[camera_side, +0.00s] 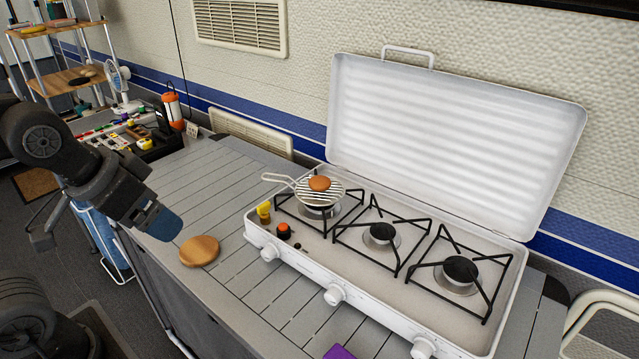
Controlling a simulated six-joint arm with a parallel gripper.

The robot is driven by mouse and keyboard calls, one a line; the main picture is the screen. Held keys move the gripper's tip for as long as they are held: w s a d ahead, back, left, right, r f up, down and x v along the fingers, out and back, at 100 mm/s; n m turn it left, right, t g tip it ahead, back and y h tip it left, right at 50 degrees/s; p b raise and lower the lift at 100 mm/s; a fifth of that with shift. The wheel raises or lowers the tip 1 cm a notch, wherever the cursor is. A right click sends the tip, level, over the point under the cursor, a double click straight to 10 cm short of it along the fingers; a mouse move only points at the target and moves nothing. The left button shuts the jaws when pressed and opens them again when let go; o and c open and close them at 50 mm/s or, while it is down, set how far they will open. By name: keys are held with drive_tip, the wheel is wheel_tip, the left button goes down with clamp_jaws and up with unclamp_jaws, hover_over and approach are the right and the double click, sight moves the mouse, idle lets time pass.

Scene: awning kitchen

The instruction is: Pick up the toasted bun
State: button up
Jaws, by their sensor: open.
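The toasted bun (320,183) is a small round brown piece. It rests on a round wire toasting rack (338,194) with a handle pointing left. The rack sits over the left burner of a white camping stove (300,262). My gripper (166,226) is at the left, above the table's left edge, well apart from the bun. It is open, with nothing seen in it; its fingertips are small and dark blue here.
A round wooden board (199,251) lies on the grey slatted table (215,200) between my gripper and the stove. The stove's white lid (450,140) stands open behind. Yellow and red-black small items (264,211) sit on the stove's left side. A purple object (340,352) lies at the front.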

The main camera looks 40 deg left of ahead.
drive_tip(key=shift+r, duration=0.1)
drive_tip(key=w+r+g, duration=0.1)
drive_tip(key=w+r, duration=0.4)
drive_tip(key=w, duration=0.3)
drive_tip(key=n+g, duration=0.2)
drive_tip(key=g, duration=0.1)
hover_over(319, 179)
drive_tip(key=s, duration=0.1)
drive_tip(key=f, duration=1.6)
drive_tip(key=shift+d, duration=0.2)
drive_tip(key=shift+w+a+f, duration=0.1)
drive_tip(key=shift+w+f, duration=0.1)
drive_tip(key=shift+f, duration=0.65)
drive_tip(key=shift+w+a+f, duration=0.1)
drive_tip(key=shift+w+f, duration=0.05)
drive_tip(key=shift+f, duration=0.75)
drive_tip(key=shift+w+f, duration=0.2)
drive_tip(key=shift+f, duration=0.65)
drive_tip(key=shift+c, duration=0.4)
